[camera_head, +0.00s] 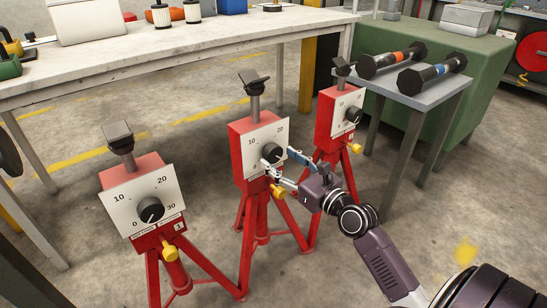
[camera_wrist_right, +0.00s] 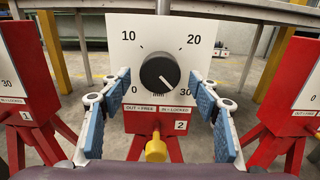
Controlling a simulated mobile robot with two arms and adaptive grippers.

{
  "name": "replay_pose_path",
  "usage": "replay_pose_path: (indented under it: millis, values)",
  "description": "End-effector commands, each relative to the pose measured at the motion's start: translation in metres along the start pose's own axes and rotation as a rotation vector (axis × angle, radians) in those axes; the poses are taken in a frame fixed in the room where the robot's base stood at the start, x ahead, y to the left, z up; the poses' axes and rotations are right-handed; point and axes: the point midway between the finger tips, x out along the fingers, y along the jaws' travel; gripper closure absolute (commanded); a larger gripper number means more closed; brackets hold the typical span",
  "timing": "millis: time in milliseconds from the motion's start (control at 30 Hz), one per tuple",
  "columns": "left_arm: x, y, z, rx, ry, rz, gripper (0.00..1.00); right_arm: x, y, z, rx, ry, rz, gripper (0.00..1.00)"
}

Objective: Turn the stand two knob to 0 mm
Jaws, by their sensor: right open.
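Stand two is the middle red stand with a white dial plate (camera_head: 252,145), which also shows in the right wrist view (camera_wrist_right: 205,20). Its round black knob (camera_head: 272,152) faces me in the right wrist view (camera_wrist_right: 160,71), with its white mark pointing to the lower right, toward the 30. The 0 is at the dial's lower left. Below the knob is a yellow pull knob (camera_wrist_right: 155,149) beside a label reading out free, in locked. My right gripper (camera_head: 285,161) is open before the plate. Its blue-padded fingers stand either side of the knob, apparently apart from it. My left gripper is not in view.
Stand one (camera_head: 131,172) is to the left and another red stand (camera_head: 330,115) is close on the right. A grey side table (camera_head: 420,92) holds two dumbbells. A long workbench (camera_head: 190,50) runs behind the stands.

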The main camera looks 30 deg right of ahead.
Motion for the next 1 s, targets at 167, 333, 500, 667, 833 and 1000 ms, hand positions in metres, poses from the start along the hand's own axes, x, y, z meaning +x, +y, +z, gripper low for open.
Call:
replay_pose_path:
  millis: [167,333,500,667,833,1000]
  values:
    - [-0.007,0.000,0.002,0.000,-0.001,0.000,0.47,0.022,0.000,-0.001,-0.001,-0.002,-0.001,0.44]
    - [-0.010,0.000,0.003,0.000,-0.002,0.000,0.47,0.033,0.000,-0.001,-0.001,0.001,0.000,0.44]
    - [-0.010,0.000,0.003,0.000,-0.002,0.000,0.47,0.035,0.000,-0.001,-0.001,0.002,0.000,0.44]
    - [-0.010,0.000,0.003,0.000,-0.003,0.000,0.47,0.035,0.000,-0.001,-0.001,0.002,-0.001,0.45]
    - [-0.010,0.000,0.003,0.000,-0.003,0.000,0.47,0.035,0.000,-0.001,-0.001,0.002,-0.001,0.63]
    - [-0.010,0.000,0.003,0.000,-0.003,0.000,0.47,0.035,0.000,-0.001,-0.002,0.002,-0.001,0.82]
